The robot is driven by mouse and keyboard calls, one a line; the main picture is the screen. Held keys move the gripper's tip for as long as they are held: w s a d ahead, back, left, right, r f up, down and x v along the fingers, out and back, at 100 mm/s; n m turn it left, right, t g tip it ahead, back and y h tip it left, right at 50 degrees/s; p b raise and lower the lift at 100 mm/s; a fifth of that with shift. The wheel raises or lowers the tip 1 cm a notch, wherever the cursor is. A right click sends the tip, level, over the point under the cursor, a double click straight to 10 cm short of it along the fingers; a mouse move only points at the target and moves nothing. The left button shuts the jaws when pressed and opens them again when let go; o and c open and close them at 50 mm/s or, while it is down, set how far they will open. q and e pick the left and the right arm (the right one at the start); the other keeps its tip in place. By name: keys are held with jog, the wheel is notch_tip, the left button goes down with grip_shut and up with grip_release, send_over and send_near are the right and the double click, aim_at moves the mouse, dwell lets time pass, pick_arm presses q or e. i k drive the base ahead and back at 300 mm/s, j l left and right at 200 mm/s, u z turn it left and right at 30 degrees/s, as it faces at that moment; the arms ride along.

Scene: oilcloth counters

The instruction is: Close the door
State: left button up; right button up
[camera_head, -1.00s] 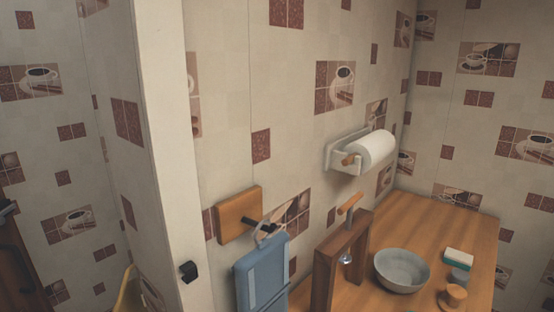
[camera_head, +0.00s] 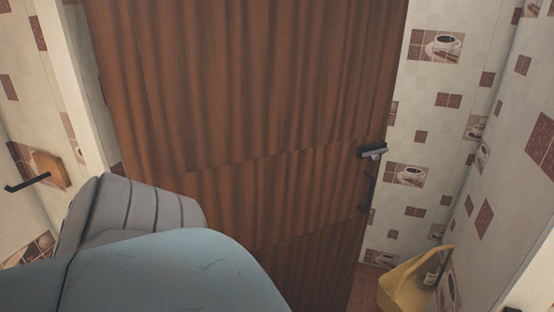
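The brown wooden door (camera_head: 250,110) fills the middle of the head view. Its left edge is beside a white frame post (camera_head: 85,90). Its free edge is at the right, with patterned wall showing past it. A grey and dark door handle (camera_head: 371,152) sits near that free edge. The door looks swung out from the post, but I cannot tell its exact angle. A blue and grey arm link of mine covers the lower left and hides the door's lower left part. Neither gripper shows.
A yellow carrier (camera_head: 405,285) with a dark bottle (camera_head: 433,272) is at the lower right, by the patterned wall (camera_head: 440,90). A wooden plate with a black hook (camera_head: 50,170) is on the left wall. A strip of reddish floor shows right of the door.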

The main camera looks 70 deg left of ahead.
aim_at(264, 114)
jog(key=u, duration=2.05)
